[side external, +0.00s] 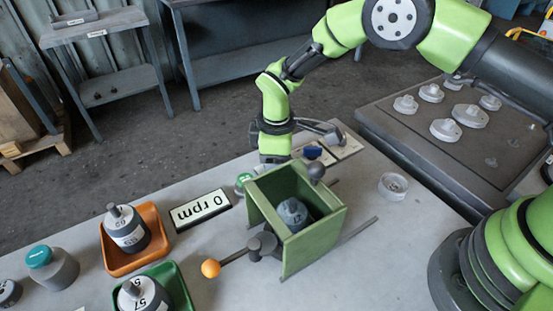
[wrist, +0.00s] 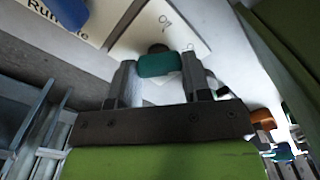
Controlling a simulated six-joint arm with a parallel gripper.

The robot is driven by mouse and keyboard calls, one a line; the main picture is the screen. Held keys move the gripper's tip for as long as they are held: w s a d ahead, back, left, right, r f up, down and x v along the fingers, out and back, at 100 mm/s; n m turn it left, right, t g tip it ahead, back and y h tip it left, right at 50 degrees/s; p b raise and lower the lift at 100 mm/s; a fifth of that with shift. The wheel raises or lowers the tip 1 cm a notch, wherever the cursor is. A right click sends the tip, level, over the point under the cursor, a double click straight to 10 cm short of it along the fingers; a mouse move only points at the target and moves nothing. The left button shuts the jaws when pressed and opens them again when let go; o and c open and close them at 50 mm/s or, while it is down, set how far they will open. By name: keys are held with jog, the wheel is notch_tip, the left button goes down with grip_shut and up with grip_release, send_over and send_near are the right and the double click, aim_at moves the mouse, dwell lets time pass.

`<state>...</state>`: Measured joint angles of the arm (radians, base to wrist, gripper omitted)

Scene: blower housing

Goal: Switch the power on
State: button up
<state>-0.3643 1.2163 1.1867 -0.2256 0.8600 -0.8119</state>
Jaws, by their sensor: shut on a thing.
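My gripper (wrist: 158,75) is shut on a teal knob (wrist: 159,65), one finger on each side of it. The knob sits on a pale plate (wrist: 190,28) with partly readable lettering. A display (side external: 200,210) reads "0 rpm".
The open-topped green housing (side external: 312,254) with a grey part (side external: 293,212) inside stands close in front of my gripper. A lever with an orange ball (side external: 210,268) sticks out leftward. Orange (side external: 117,264) and green trays hold weights at left.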

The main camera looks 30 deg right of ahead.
dwell(0.3)
jog(key=o, duration=0.9)
notch_tip(320, 180, up, 10)
